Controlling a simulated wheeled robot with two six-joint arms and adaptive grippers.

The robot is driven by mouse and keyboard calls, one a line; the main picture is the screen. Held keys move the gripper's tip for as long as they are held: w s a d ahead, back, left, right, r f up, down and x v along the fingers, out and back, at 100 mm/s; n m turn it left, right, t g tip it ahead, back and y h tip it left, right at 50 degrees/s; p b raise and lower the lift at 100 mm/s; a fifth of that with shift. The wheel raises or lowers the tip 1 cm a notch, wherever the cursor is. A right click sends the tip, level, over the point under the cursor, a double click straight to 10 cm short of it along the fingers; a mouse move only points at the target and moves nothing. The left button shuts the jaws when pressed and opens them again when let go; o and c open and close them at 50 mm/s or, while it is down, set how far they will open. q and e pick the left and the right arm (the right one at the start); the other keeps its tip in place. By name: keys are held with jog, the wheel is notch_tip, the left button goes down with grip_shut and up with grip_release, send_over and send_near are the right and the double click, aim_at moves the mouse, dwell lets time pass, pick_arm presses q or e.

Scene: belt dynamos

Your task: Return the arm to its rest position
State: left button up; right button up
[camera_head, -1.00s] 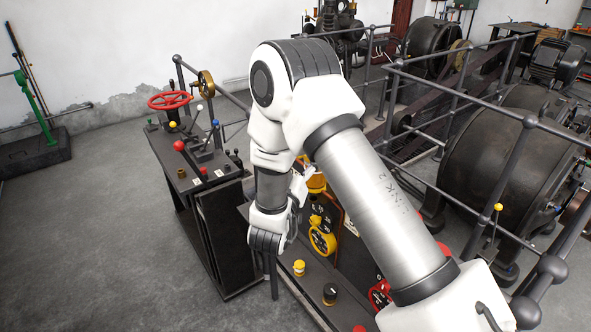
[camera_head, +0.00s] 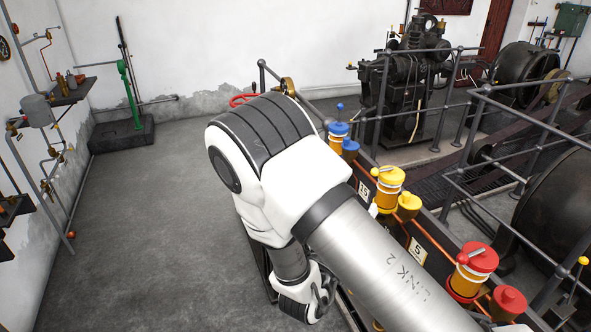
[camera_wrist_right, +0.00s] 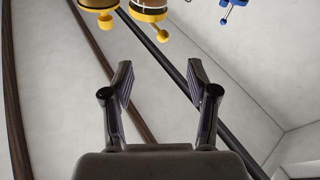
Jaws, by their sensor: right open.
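My right arm (camera_head: 300,190) fills the middle of the head view, coming in from the lower right and bent at the elbow. Its wrist (camera_head: 308,293) hangs at the bottom of that view, left of the control panel; the fingers are out of sight there. In the right wrist view my right gripper (camera_wrist_right: 165,95) is open, with its two fingers spread and nothing between them. Yellow-capped parts (camera_wrist_right: 148,12) and a blue-knobbed part (camera_wrist_right: 229,8) lie beyond the fingertips at the top of that view. My left gripper is in neither view.
Blue (camera_head: 338,133), yellow (camera_head: 388,188) and red (camera_head: 472,268) capped units line the panel right of my arm. Metal railings (camera_head: 470,90) and dark machines (camera_head: 420,75) stand behind. A green lever stand (camera_head: 130,95) is at the back left. The grey floor (camera_head: 150,230) on the left is clear.

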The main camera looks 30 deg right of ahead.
jog(key=s+f+n+g+y+b, duration=0.1)
jog(key=s+f+n+y+b, duration=0.15)
jog(key=f, duration=0.95)
jog(key=s+f+n+g+y+b, duration=0.1)
jog(key=s+f+g+y+b, duration=0.2)
jog(key=f, duration=0.8)
jog(key=s+f+n+y+b, duration=0.25)
jog(key=f+y+b, duration=0.2)
jog(key=f, duration=0.75)
jog(key=s+a+f+n+g+y, duration=0.3)
jog(key=s+a+f+g+y, duration=0.3)
jog(key=s+a, duration=0.5)
notch_tip(320, 180, down, 2)
jog(key=s+y, duration=0.2)
jog(key=s, duration=0.1)
jog(key=shift+w+f, duration=0.1)
